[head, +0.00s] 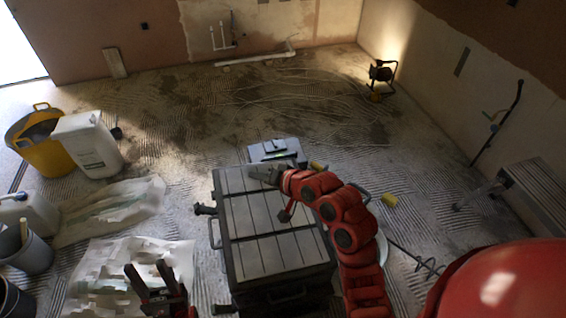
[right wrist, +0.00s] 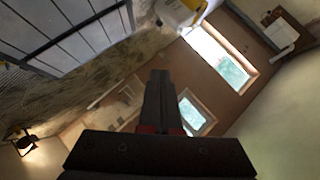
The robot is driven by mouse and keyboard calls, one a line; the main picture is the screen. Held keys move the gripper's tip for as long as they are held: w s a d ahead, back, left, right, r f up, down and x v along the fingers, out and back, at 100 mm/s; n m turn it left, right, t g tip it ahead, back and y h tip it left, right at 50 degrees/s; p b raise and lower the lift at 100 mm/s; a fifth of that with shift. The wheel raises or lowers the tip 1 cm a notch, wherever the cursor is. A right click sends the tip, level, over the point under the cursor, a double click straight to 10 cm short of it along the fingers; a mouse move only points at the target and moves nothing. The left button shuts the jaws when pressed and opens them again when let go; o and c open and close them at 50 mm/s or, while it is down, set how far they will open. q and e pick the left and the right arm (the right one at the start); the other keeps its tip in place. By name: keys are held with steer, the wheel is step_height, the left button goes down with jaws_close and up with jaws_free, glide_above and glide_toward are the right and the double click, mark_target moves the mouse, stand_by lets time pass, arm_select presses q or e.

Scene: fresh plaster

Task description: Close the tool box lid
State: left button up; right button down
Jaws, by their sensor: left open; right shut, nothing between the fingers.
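The large dark tool box stands in the middle of the head view; its grey slatted lid (head: 262,222) lies over the top and looks flat. I cannot tell whether a small gap is left under it. The lid also shows at the upper left of the right wrist view (right wrist: 75,35). My right gripper (head: 254,173) is shut and empty, at the lid's far edge; contact is unclear. Its closed fingers show in the right wrist view (right wrist: 160,78). My left gripper (head: 153,278) is open and empty, left of the box near the bottom edge.
A smaller grey box (head: 275,149) stands just behind the tool box. At left are a yellow tub (head: 42,148), a white jug (head: 88,143) and a grey bucket (head: 27,250). Plastic sheets (head: 110,215) lie between. The floor behind is mostly open, with a work lamp (head: 381,73).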

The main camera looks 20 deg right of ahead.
steer(key=a+f+n+h+b, duration=0.1)
steer(key=a+f+h+b, duration=0.1)
steer(key=a+f+b, duration=0.4)
steer(key=a+f+n+h+b, duration=0.1)
steer(key=a+f+h+b, duration=0.1)
steer(key=a+f+b, duration=0.5)
steer(key=a+f+n+h+b, duration=0.1)
steer(key=a+f+b, duration=0.5)
steer(key=f, duration=1)
steer(key=shift+a+n+g+h+b, duration=0.15)
steer(key=shift+n+g+h+b, duration=0.3)
steer(key=shift+h, duration=0.35)
